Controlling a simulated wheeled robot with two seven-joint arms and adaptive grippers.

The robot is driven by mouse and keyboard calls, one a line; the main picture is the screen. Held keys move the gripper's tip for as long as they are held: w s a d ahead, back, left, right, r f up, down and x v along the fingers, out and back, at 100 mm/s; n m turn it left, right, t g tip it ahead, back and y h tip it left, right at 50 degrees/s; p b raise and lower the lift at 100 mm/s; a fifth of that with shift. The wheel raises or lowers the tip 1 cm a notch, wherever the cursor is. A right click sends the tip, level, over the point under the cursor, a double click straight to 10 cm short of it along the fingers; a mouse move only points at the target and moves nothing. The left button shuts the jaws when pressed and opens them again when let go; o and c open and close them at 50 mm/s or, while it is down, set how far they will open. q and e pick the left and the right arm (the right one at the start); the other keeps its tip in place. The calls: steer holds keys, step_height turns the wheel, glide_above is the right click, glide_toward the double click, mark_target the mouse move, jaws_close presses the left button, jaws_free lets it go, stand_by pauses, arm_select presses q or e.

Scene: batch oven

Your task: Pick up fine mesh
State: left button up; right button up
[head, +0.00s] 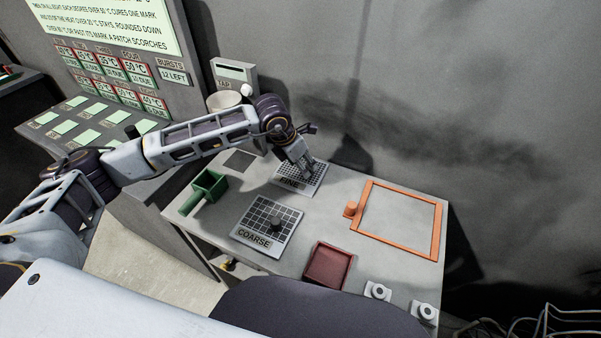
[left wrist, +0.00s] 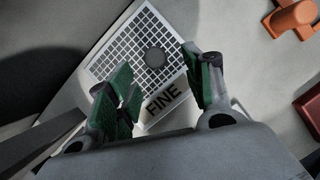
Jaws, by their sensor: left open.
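The fine mesh (head: 313,184) is a pale square grid with a "FINE" label, lying on the grey table. In the left wrist view the fine mesh (left wrist: 113,50) shows with a dark round knob (left wrist: 155,57) near its middle. My left gripper (head: 306,174) is above the mesh, partly covering it in the head view. In the left wrist view my left gripper (left wrist: 160,88) is open, its green-padded fingers apart on either side of the label, with the knob beyond the fingertips. Nothing is between the fingers. My right gripper is not in view.
A coarse mesh (head: 256,214) with a knob lies nearer. A green scoop (head: 206,187) is left, an orange frame (head: 438,232) right, and a dark red tray (head: 345,271) at the front. Two white knobs (head: 377,291) sit at the front right. A grey wall rises behind.

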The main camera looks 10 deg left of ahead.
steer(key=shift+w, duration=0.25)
arm_select(q)
steer(key=shift+w+d+f, duration=0.15)
steer(key=shift+w+f, duration=0.15)
steer(key=shift+f, duration=0.25)
steer(key=shift+p+x, duration=0.55)
steer(key=shift+x, duration=0.7)
steer(key=shift+w+d+f, duration=0.1)
steer(key=shift+w+f, duration=0.25)
steer(key=shift+f, duration=0.25)
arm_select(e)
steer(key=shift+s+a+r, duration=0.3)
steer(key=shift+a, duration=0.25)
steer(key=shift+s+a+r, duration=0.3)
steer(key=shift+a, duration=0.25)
